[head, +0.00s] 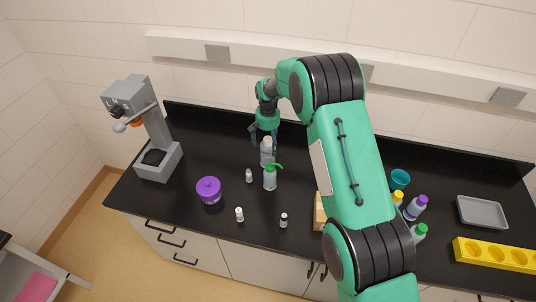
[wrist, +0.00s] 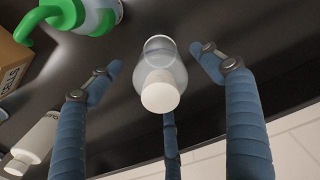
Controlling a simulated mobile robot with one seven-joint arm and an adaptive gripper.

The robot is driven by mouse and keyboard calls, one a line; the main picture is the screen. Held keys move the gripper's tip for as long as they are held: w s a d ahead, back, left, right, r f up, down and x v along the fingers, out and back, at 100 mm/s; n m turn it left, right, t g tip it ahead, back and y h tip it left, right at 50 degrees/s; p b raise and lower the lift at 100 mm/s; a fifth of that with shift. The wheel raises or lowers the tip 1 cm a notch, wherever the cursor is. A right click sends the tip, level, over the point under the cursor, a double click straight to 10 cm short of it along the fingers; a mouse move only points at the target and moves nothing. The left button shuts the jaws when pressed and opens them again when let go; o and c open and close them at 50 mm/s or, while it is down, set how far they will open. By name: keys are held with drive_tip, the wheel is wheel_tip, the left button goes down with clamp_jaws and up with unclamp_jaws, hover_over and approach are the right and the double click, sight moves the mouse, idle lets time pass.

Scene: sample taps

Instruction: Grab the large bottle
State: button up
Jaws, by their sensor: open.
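A clear bottle with a white cap (head: 267,146) stands on the black counter behind a green-topped dispenser bottle (head: 270,180), which partly hides its lower body. My gripper (head: 264,136) points down over it. In the wrist view the clear bottle (wrist: 160,68) sits between the blue fingers of my gripper (wrist: 157,60). The fingers are open, with visible gaps on both sides of the bottle. The third finger is partly hidden by the cap. The dispenser bottle shows at the upper left of the wrist view (wrist: 82,14).
Small white-capped bottles (head: 249,176) stand nearby on the counter (head: 200,140). A purple jar (head: 208,190) and a grey microscope-like device (head: 152,130) are at left. A cardboard box (head: 319,212), colored-cap bottles (head: 415,207), a grey tray (head: 482,212) and a yellow rack (head: 495,254) are at right.

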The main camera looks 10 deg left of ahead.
drive_tip(key=shift+f+p, duration=0.5)
drive_tip(key=shift+f, duration=2.05)
drive_tip(key=shift+c, duration=0.2)
drive_tip(key=c, duration=1.2)
